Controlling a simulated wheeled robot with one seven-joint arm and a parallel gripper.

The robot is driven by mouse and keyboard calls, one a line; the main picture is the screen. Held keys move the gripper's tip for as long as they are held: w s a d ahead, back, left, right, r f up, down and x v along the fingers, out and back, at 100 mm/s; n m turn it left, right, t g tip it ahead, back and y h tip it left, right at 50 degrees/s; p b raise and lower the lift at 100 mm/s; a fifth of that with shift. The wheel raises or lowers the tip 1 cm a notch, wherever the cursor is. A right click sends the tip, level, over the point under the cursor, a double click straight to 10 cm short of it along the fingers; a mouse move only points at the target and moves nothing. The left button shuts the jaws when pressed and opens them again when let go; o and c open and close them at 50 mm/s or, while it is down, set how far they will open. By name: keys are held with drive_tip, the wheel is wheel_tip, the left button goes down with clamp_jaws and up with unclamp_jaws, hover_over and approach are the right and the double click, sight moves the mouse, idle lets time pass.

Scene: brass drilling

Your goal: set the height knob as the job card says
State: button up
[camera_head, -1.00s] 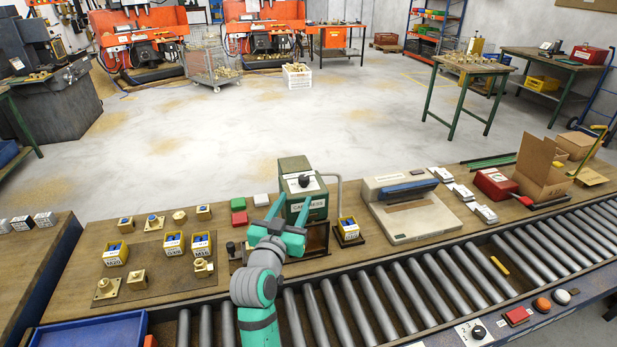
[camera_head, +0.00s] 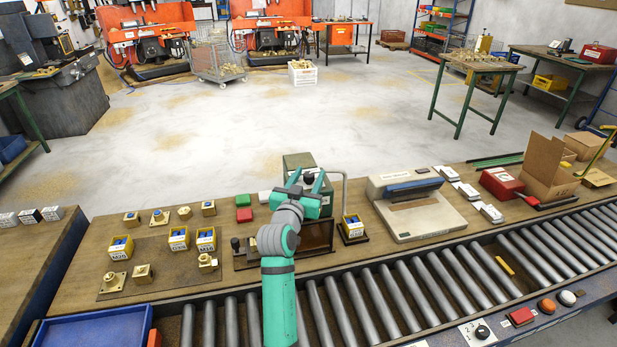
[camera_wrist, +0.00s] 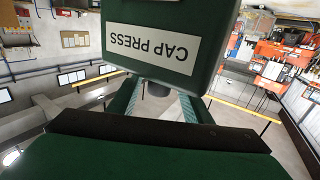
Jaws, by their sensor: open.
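The cap press (camera_head: 297,163) is a green machine at the back edge of the bench, past the rollers. Its white CAP PRESS label (camera_wrist: 153,47) fills the top of the wrist view. My gripper (camera_head: 308,182) is open in front of the press's upper part and hides much of it. A small dark knob-like part (camera_wrist: 157,88) shows just under the label, between my finger pads; I cannot tell that they touch it. Another black knob (camera_head: 235,243) stands at the left of the press base. I cannot read any height setting or make out a job card.
Yellow bins and brass parts sit on a board (camera_head: 150,280) to the left. A yellow bin (camera_head: 353,227) and a grey-beige bench device (camera_head: 424,216) stand right of the press. Green and red blocks lie left of it. The roller conveyor (camera_head: 400,296) runs along the front.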

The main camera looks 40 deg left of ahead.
drive_tip(key=c, duration=1.1)
drive_tip(key=shift+o, duration=0.2)
drive_tip(key=shift+w+d+n+y, duration=0.1)
drive_tip(key=shift+n+y, duration=0.3)
drive_tip(key=shift+y, duration=0.2)
drive_tip(key=shift+w+d+n+g+y, duration=0.1)
drive_tip(key=shift+d+n+g+y, duration=0.1)
drive_tip(key=shift+n+g+y, duration=0.75)
drive_tip(key=n+g+y, duration=0.3)
drive_tip(key=y, duration=0.2)
drive_tip(key=shift+n+g, duration=0.25)
drive_tip(key=n+g+y, duration=0.1)
drive_tip(key=n+g, duration=0.1)
drive_tip(key=g, duration=0.1)
drive_tip(key=n+g+y, duration=0.2)
drive_tip(key=shift+a+g, duration=0.1)
drive_tip(key=shift+g, duration=0.3)
drive_tip(key=shift+a+n+g+y, duration=0.1)
drive_tip(key=shift+n+g+y, duration=0.25)
drive_tip(key=shift+n+g, duration=0.55)
drive_tip(key=shift+g, duration=0.3)
